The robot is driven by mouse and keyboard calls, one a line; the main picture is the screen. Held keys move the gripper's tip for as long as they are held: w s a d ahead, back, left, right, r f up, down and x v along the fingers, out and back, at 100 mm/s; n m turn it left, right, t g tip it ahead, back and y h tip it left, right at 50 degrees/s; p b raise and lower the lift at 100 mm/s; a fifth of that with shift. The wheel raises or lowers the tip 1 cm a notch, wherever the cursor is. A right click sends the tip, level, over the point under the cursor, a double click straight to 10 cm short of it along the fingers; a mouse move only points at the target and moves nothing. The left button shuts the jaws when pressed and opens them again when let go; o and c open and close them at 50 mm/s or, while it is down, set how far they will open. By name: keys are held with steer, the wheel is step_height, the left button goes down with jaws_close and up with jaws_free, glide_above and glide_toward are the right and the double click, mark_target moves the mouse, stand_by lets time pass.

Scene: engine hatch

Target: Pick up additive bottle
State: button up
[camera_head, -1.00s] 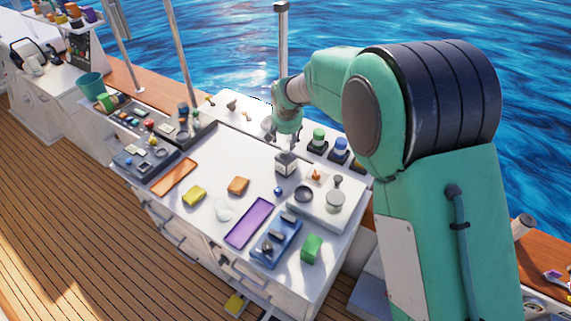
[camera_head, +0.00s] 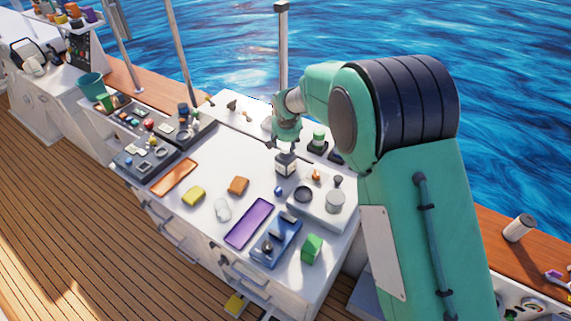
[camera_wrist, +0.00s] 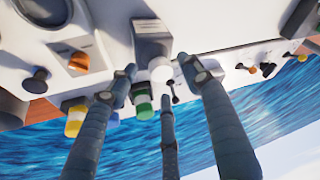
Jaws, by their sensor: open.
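The additive bottle, which I take to be the small dark bottle with a pale label (camera_head: 286,166), stands upright on the white counter (camera_head: 215,165). My gripper (camera_head: 284,147) is just above it in the head view, fingers pointing down. The fingers are open and I see no grip on the bottle. Whether any finger touches it I cannot tell.
Green-capped bottles (camera_head: 318,138) stand behind, close to the gripper. A raised plate with round parts (camera_head: 325,208) is at the right.

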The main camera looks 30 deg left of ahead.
mark_target(286, 148)
steer(key=shift+x, duration=2.4)
steer(key=shift+w+d, duration=0.1)
jaws_close()
